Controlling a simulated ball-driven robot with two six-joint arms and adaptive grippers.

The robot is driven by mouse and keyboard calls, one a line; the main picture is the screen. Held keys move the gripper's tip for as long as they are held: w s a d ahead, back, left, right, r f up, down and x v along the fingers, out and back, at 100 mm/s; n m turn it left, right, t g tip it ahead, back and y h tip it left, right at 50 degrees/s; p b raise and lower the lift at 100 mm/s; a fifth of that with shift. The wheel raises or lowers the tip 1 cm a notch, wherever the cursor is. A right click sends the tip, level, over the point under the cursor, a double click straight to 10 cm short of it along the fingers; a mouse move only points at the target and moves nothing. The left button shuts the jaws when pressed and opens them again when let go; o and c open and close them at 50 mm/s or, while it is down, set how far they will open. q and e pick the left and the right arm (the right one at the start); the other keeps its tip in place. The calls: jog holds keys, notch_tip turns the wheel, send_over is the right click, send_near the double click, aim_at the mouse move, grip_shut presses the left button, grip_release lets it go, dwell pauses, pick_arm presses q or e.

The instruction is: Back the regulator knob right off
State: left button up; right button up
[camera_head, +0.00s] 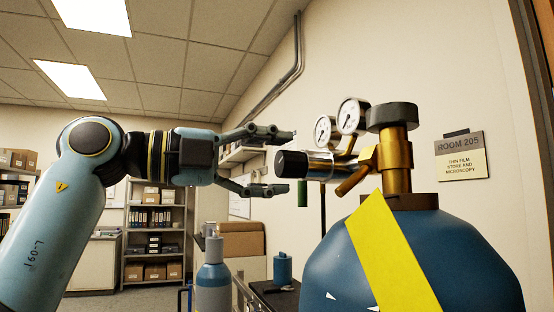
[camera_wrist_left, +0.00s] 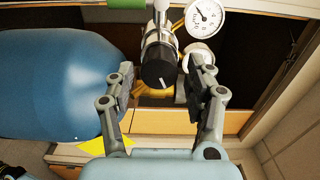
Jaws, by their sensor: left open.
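The regulator knob (camera_head: 291,164) is a black cylinder on the left end of the regulator's silver body (camera_head: 320,165). In the left wrist view the knob (camera_wrist_left: 160,74) shows a dark round face with a small pale mark. My left gripper (camera_head: 286,162) is open, one finger above and one below the knob's outer end in the head view. Gaps show on both sides, and I see no contact. In the left wrist view the knob lies between the fingers of the left gripper (camera_wrist_left: 160,80). My right gripper is not in view.
Two gauges (camera_head: 350,116) sit above the regulator, near the brass valve (camera_head: 394,150) with its dark handwheel (camera_head: 392,116). The blue cylinder (camera_head: 460,262) with a yellow band stands below. A smaller bottle (camera_head: 214,278) and shelves (camera_head: 154,235) stand behind.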

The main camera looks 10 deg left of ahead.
pick_arm(q)
jog(key=shift+c, duration=0.3)
grip_shut()
jog(key=n, duration=0.5)
jog(key=shift+n, duration=0.4)
jog(key=n, duration=0.7)
jog(key=shift+o, duration=0.9)
grip_release()
jog(key=shift+a, duration=0.1)
jog(key=v, duration=0.8)
jog(key=shift+b, duration=0.4)
